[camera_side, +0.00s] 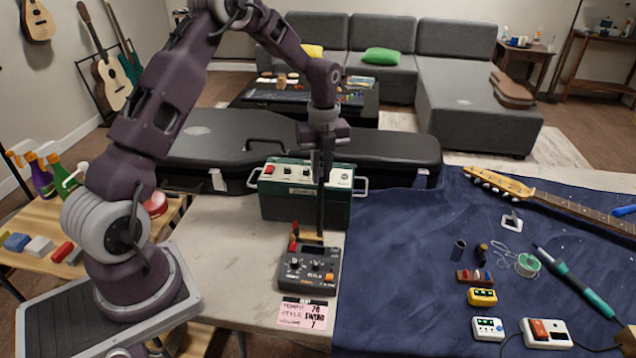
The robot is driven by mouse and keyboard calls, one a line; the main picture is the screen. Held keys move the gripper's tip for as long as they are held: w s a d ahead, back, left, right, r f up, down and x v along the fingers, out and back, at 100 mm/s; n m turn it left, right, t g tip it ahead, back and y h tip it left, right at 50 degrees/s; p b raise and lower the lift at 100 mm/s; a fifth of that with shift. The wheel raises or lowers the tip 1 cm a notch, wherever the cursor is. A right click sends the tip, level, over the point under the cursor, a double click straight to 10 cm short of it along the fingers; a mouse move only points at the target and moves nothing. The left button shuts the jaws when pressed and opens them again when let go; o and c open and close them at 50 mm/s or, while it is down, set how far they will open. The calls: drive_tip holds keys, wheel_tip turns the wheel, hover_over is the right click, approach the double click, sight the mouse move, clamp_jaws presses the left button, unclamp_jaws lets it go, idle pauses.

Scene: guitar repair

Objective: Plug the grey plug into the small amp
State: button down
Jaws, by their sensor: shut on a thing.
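The small amp looks to be the dark green box (278,207) with a pale control panel, knobs and a red switch, standing on the bench below my arm. My gripper (319,176) points straight down in front of the right part of its panel. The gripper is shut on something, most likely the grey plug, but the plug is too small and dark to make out. A dark upright strip runs down from the gripper across the amp's front. Whether it is touching the amp cannot be told.
A dark grey knobbed unit (309,282) sits in front of the amp, with a pink handwritten card (303,313) before it. A black guitar case (217,148) lies behind. A blue cloth (400,270) at right carries a guitar neck (565,203), pedals (482,297) and a soldering iron (590,290).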

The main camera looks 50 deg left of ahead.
drive_tip(key=w+r+n, duration=0.1)
drive_tip(key=w+a+r, duration=0.1)
drive_tip(key=w, duration=0.1)
drive_tip(key=w+r+n, duration=0.1)
drive_tip(key=shift+w+a+n, duration=0.25)
drive_tip(key=shift+w+n, duration=0.05)
drive_tip(key=shift+w, duration=0.05)
drive_tip(key=w+r+n, duration=0.1)
drive_tip(key=w+r, duration=0.2)
hover_over(345, 179)
drive_tip(key=shift+w+a+f, duration=0.1)
drive_tip(key=shift+a+f, duration=0.05)
drive_tip(key=shift+f, duration=0.65)
drive_tip(key=shift+w+a+f, duration=0.1)
drive_tip(key=shift+f, duration=0.65)
drive_tip(key=shift+w+a+f, duration=0.1)
drive_tip(key=shift+a+f, duration=0.05)
drive_tip(key=shift+f, duration=0.65)
drive_tip(key=shift+f, duration=1.45)
idle(0.5)
drive_tip(key=c, duration=0.9)
unclamp_jaws()
drive_tip(key=shift+o, duration=0.2)
drive_tip(key=shift+r, duration=3)
